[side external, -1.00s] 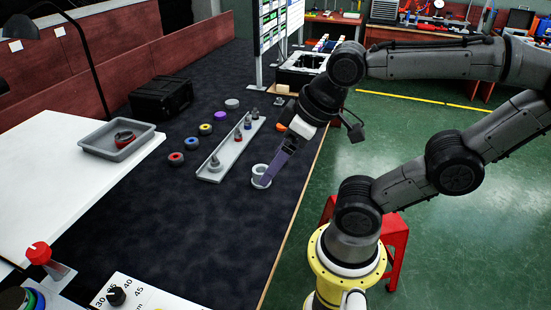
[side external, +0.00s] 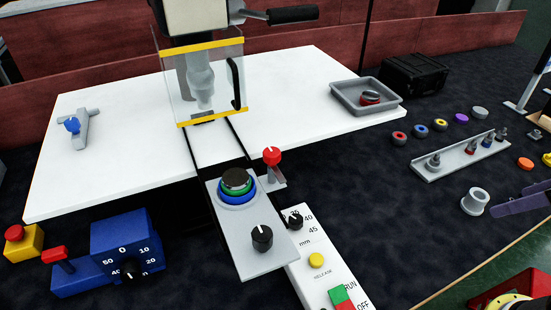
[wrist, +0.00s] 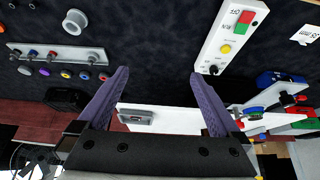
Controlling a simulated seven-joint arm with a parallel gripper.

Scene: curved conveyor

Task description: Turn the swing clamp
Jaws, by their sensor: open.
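A grey fixture with a blue knob (side external: 78,130) lies on the white table at the left in the side view; it looks like a clamp. A red knob on a grey bracket (side external: 272,158) stands beside a grey control panel (side external: 262,262); I cannot tell which of the two is the swing clamp. My gripper's purple fingers show at the right edge of the side view, right of a white ring (side external: 474,202). In the wrist view my gripper (wrist: 160,74) is open and empty, fingers apart over dark floor and the white table.
A press with a clear guard (side external: 205,85) stands on the white table (side external: 110,165). Dial units and a white RUN/OFF panel (side external: 318,262) sit in front. A grey tray (side external: 345,100), a parts rail (side external: 425,172) and several coloured rings lie to the right.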

